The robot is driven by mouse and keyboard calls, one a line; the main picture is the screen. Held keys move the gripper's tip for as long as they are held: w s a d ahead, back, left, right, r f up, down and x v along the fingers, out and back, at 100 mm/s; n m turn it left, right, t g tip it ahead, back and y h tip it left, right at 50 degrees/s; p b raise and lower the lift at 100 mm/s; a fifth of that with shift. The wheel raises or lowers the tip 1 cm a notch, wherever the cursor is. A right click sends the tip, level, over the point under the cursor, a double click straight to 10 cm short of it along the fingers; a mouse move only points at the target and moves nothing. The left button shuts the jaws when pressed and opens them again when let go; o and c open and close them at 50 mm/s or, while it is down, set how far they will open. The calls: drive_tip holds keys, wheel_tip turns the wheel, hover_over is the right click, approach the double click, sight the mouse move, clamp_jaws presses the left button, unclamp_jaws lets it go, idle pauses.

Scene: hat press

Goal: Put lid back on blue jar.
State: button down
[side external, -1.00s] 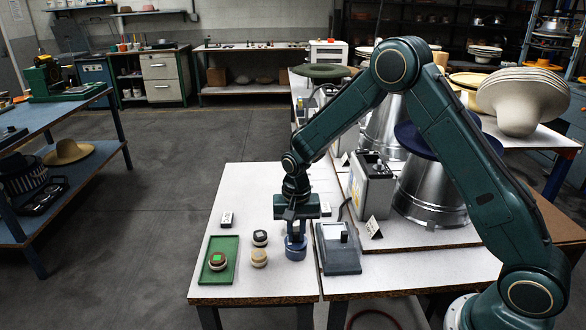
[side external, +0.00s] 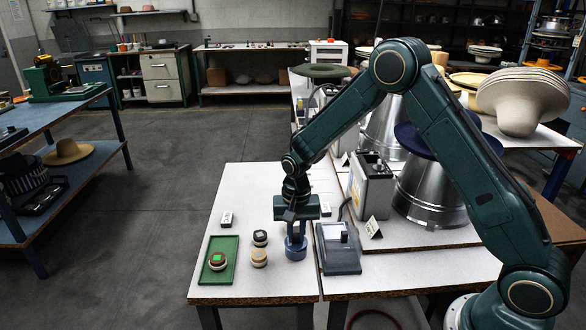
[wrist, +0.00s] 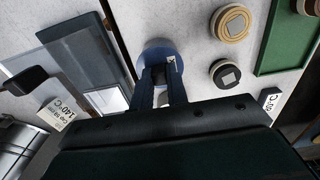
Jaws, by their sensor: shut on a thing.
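The blue jar (side external: 295,253) stands upright on the white table, directly under my gripper (side external: 296,238). In the wrist view the blue jar (wrist: 152,50) shows as a round blue shape around my fingertips (wrist: 162,78). The fingers are shut on the lid, which is mostly hidden between them. A small pale label corner shows beside the right fingertip. I cannot tell whether the lid is fully seated on the jar or slightly above it.
Left of the blue jar stand a dark-lidded jar (side external: 260,238) and a cream jar (side external: 259,258).

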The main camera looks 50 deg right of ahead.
idle(0.3)
drive_tip(key=c, duration=0.8)
unclamp_jaws()
drive_tip(key=shift+r, duration=0.1)
drive_tip(key=shift+r, duration=3.4)
clamp_jaws()
drive_tip(key=shift+f, duration=2.75)
